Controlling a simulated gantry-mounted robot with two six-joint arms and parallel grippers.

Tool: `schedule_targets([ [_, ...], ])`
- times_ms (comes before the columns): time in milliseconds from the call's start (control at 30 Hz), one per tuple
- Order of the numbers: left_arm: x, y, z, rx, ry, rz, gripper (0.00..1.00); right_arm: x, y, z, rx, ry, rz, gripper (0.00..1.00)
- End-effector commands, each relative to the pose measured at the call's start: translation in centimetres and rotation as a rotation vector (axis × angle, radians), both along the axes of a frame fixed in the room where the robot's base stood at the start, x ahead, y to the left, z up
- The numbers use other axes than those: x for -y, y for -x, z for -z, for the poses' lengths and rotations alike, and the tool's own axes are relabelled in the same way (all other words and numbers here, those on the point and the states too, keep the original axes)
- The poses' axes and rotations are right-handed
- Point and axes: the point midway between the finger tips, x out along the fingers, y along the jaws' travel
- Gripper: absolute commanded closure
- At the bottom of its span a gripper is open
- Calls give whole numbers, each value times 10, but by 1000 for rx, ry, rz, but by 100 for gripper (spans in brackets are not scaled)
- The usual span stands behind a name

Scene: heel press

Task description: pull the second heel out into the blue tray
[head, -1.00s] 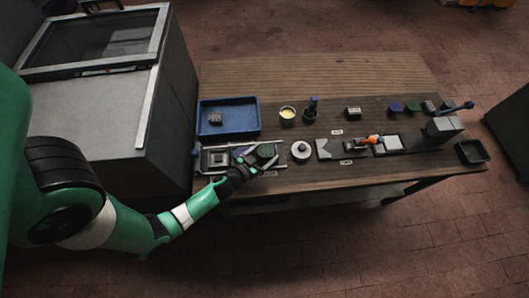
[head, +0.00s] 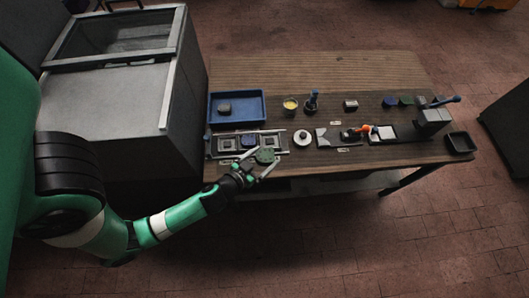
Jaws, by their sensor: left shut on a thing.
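My left gripper (head: 261,165) reaches in from the left, at the front edge of the bench. Its fingers are shut on a dark green rounded piece (head: 265,155), which seems to be a heel. The piece is at the front right of a grey fixture (head: 214,153) with square seats. A dark blue piece (head: 248,141) sits in the middle of the fixture. The blue tray (head: 257,96) lies behind the fixture, with a small grey block (head: 224,107) inside. My right gripper is not in view.
A round white-topped part (head: 302,137) stands right of the fixture. Farther right are an orange-handled clamp (head: 364,130), a lever press (head: 433,119) and a black tray (head: 460,142).

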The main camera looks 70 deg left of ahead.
Motion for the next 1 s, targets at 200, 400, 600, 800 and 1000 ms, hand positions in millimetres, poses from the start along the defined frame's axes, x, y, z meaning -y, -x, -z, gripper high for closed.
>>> schedule_targets([
  [200,0,0,-14,1,-1,0,69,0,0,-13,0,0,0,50],
  [400,0,0,-28,1,-1,0,69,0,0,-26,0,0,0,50],
  [600,0,0,-31,1,-1,0,69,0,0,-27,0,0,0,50],
  [800,0,-2,-30,2,-1,3,69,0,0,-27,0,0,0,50],
  [1000,21,-32,-41,8,1,87,69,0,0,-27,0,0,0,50],
])
